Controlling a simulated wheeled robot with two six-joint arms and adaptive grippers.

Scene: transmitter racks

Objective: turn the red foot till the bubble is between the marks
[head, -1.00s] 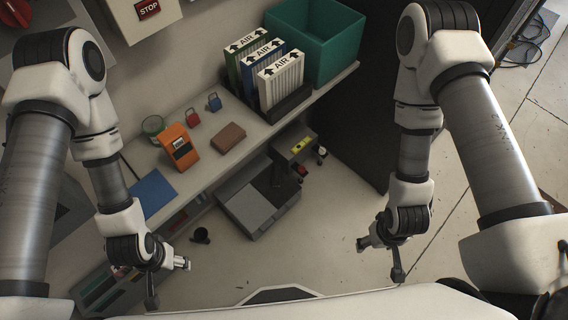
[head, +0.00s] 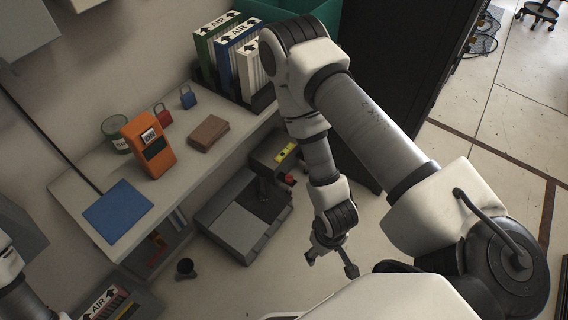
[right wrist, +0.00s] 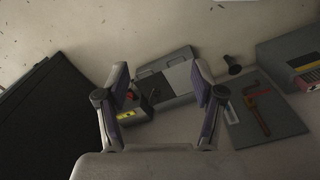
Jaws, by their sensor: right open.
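A yellow level (head: 286,151) sits on a dark grey block at one end of a grey machine (head: 238,225) on the floor beside the shelf. The red foot (head: 289,180) shows as a small red knob at that block's near corner. In the right wrist view the yellow level (right wrist: 125,115) and the red foot (right wrist: 131,95) lie near the left finger, partly behind it. The bubble and marks are too small to read. My right gripper (head: 331,263) is open and empty, to the right of the machine and apart from it. My left gripper is out of view.
A shelf (head: 75,185) holds an orange meter (head: 148,145), a brown block (head: 208,133), a blue mat (head: 118,211) and air filters (head: 238,60). A black cabinet (head: 400,70) stands behind my right arm. A small black cup (head: 186,268) stands on open floor.

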